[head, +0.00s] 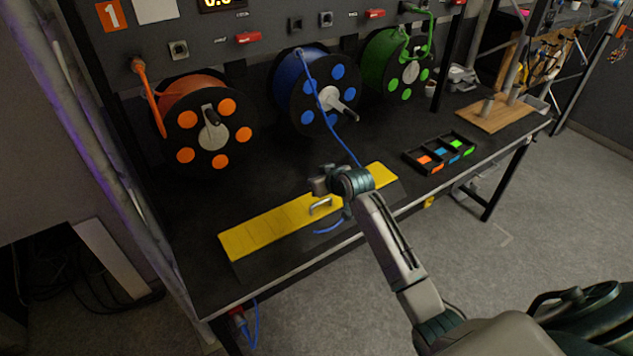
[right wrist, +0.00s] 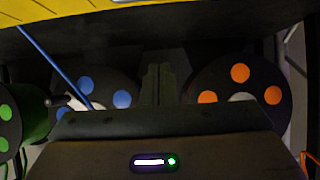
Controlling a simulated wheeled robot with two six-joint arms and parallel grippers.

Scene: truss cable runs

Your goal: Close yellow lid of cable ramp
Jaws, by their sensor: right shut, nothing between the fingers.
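The cable ramp (head: 300,238) is a long black wedge lying along the front edge of the black table. Its yellow lid (head: 262,232) lies along the ramp with a silver handle (head: 321,206) near its middle. Whether the lid is fully seated cannot be told. The lid (right wrist: 80,14) also crosses the top of the right wrist view. My right gripper (head: 318,185) is over the lid, just behind the handle; its fingers (right wrist: 158,86) are together and empty. My wrist hides part of the lid's right half. My left gripper is out of view.
A blue cable (head: 335,125) runs from the blue reel (head: 294,92) towards the ramp; a blue piece (head: 329,230) shows at its front. Orange (head: 190,88) and green (head: 382,66) reels stand behind. A divided black tray (head: 410,160) sits right of the ramp.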

